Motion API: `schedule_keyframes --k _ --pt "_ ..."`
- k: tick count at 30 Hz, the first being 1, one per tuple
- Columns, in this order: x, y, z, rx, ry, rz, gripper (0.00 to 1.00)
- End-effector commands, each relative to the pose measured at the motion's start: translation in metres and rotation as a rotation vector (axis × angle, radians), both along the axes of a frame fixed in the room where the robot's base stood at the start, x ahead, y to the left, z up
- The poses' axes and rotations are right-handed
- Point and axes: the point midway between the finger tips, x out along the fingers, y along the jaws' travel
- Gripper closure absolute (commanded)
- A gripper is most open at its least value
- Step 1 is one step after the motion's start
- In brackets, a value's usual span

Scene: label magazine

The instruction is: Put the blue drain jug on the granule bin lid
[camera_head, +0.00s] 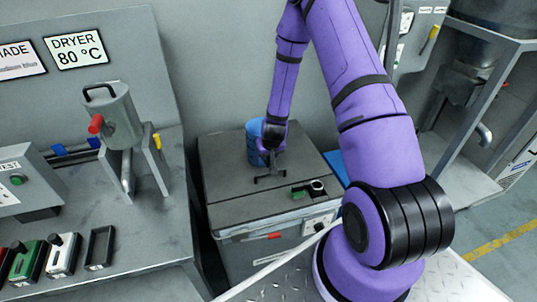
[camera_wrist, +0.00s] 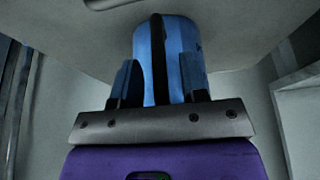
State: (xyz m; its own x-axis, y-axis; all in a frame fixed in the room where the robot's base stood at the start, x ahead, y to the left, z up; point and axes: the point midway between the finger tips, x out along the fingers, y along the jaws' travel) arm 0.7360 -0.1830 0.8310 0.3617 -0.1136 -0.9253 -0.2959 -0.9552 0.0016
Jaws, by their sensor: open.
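The blue drain jug (camera_head: 252,140) is upright over the back part of the grey granule bin lid (camera_head: 228,189) and appears to rest on it. My gripper (camera_head: 267,157) is at the jug's right front side and partly covers it. In the wrist view the blue jug (camera_wrist: 180,50) is straight ahead, with its dark upright handle (camera_wrist: 159,60) between the two fingers of my open gripper (camera_wrist: 157,85). Whether the fingers touch the handle cannot be told. The jug's base is partly hidden in the head view.
A dark bar handle (camera_head: 270,178) and a small green-and-black fitting (camera_head: 308,190) are on the lid. To the left, a bench carries a grey hopper (camera_head: 117,115) with a red knob and several coloured blocks. A metal frame (camera_head: 480,120) stands right. The lid's front left is clear.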

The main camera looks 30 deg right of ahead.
Motion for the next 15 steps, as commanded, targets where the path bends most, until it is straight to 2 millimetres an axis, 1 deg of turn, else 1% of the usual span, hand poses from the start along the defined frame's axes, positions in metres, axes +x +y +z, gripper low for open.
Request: schedule_keyframes --k 5,15 --pt "-0.005 0.002 0.016 -0.001 -0.001 0.001 0.60" --pt "-0.024 0.008 0.066 -0.001 -0.003 0.001 0.60"
